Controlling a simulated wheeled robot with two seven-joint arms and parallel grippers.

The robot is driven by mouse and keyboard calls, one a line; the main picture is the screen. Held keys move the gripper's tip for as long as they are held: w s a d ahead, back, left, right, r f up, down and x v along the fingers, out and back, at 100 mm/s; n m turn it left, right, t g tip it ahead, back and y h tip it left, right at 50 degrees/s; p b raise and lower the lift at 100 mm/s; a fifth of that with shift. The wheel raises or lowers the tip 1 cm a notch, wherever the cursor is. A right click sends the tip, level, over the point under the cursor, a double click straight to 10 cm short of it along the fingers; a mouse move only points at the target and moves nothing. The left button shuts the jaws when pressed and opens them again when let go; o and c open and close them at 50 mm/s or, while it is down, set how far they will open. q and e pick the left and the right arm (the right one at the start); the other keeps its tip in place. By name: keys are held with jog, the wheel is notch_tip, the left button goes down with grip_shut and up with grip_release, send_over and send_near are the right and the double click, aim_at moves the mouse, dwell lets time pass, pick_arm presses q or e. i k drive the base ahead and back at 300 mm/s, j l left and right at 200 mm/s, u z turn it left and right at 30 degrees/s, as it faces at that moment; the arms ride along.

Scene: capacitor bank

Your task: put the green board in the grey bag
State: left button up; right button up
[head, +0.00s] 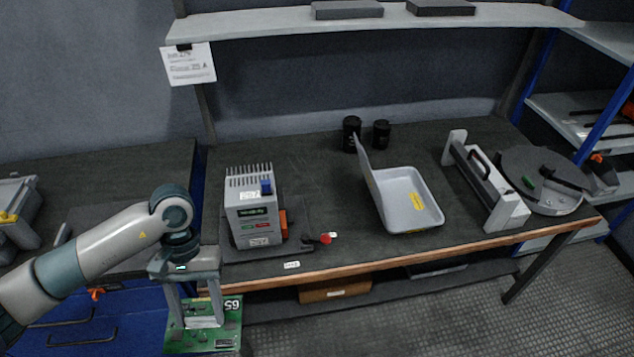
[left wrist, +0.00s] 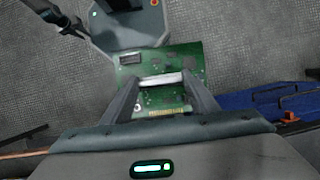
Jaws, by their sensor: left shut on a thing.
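The green board (head: 228,338) hangs below my left gripper (head: 203,318), in front of the bench's front edge at the lower left of the head view. The gripper is shut on a pale handle-like part at the board. In the left wrist view the board (left wrist: 158,62) shows between and beyond the two fingers of my left gripper (left wrist: 162,82). The grey bag (head: 408,200) lies on the bench right of centre, looking like a shallow open tray with a raised flap on its left and yellow labels. My right gripper is not seen.
A grey power unit (head: 252,208) stands on the bench between my left arm and the bag, with a red knob (head: 325,238) beside it. Two black cylinders (head: 351,133) stand behind the bag. A white-ended fixture (head: 508,212) and a round device (head: 545,180) stand to its right.

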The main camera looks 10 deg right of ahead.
aim_at(403, 210)
jog(key=i+l+u, duration=0.1)
jog(key=l, duration=1.4)
jog(key=i+l+u, duration=0.1)
jog(key=l, duration=1.35)
jog(key=i, duration=0.5)
